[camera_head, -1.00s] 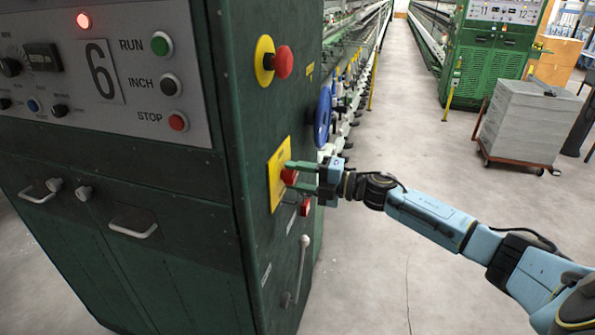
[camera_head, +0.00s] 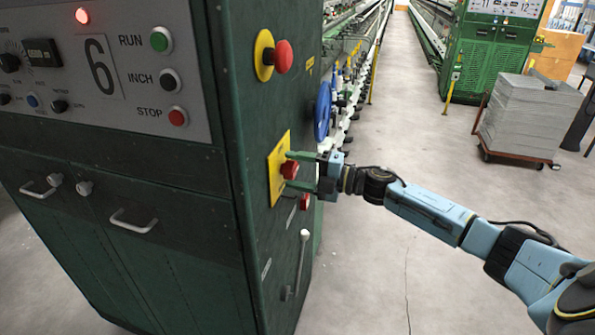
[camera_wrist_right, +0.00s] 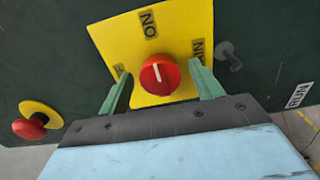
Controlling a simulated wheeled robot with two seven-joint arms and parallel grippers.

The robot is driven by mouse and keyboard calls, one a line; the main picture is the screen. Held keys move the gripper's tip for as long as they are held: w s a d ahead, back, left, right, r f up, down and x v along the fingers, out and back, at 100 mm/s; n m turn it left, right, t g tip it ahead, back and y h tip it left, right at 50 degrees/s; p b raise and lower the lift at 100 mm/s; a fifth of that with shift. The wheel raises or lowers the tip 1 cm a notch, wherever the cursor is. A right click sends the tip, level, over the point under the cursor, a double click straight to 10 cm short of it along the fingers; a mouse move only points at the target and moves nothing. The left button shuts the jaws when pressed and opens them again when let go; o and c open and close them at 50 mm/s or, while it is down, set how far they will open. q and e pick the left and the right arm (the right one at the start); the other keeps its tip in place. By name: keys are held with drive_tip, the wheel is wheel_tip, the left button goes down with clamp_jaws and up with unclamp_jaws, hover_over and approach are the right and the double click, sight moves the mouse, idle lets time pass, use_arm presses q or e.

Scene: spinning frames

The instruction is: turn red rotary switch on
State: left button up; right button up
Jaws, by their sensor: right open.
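The red rotary switch (camera_head: 289,170) sits on a yellow plate (camera_head: 276,183) on the side of the green machine cabinet. In the right wrist view the red knob (camera_wrist_right: 160,74) shows a white pointer line, on the yellow plate (camera_wrist_right: 185,30) with dark lettering. My right gripper (camera_head: 288,170) is open, its green fingers on either side of the knob. In the wrist view, gaps show between the knob and both fingertips (camera_wrist_right: 163,82). My left gripper is not in view.
A red mushroom button (camera_head: 283,57) on a yellow disc stands above the switch. Below are a smaller red part (camera_head: 305,201) and a lever handle (camera_head: 301,262). A blue wheel (camera_head: 323,110) stands behind. Floor at right is clear up to a cart of grey stacks (camera_head: 525,115).

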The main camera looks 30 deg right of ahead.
drive_tip(key=shift+s, duration=0.1)
drive_tip(key=shift+s+d+f, duration=0.1)
drive_tip(key=shift+s+d, duration=0.1)
drive_tip(key=shift+d, duration=0.05)
drive_tip(key=b+v, duration=0.2)
drive_tip(key=v, duration=1)
drive_tip(key=shift+s+d, duration=0.2)
drive_tip(key=shift+d, duration=0.05)
